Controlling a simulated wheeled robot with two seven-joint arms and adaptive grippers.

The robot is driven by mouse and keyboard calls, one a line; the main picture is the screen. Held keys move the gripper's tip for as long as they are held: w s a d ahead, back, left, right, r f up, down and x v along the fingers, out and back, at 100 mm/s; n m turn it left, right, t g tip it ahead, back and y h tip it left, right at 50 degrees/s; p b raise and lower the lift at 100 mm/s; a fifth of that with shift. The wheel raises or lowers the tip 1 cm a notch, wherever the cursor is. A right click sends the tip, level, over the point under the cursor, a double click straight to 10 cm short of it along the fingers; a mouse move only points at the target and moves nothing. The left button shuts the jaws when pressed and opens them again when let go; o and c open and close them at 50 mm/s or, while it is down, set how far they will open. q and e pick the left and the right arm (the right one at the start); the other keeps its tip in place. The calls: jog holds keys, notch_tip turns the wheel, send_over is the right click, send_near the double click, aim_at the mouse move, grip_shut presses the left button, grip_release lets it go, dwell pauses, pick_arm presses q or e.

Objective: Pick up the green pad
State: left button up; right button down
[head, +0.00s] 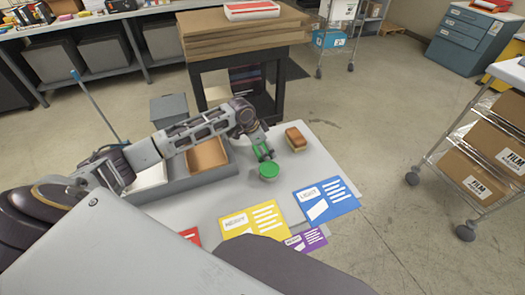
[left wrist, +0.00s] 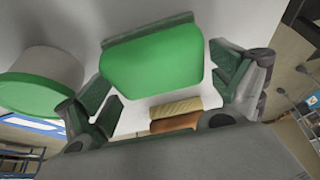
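The green pad (left wrist: 152,66) fills the middle of the left wrist view, a bright green block with a darker green edge. My left gripper (left wrist: 165,85) is open, with its fingers spread on either side of the pad. A narrow gap shows at the right finger; contact at the left finger is hard to judge. In the head view my left gripper (head: 262,153) points down at the table, and its fingers hide most of the pad. A round white container with a green top (head: 268,171) stands right beside it. My right gripper is not in view.
A brown and yellow sponge-like block (head: 296,139) lies just behind and right of the gripper. A grey divided tray (head: 190,183) is on the left. Blue (head: 325,199), yellow (head: 253,221) and purple (head: 307,240) cards lie along the table's front. A cart with film boxes stands right.

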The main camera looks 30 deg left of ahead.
pick_arm(q)
jog(key=shift+c, duration=1.2)
jog(key=c, duration=0.4)
jog(key=shift+r, duration=0.8)
notch_tip(320, 180, up, 7)
jog(key=shift+f, duration=0.1)
jog(key=shift+r, duration=0.75)
jog(key=o, duration=0.4)
jog(key=shift+c, duration=1.5)
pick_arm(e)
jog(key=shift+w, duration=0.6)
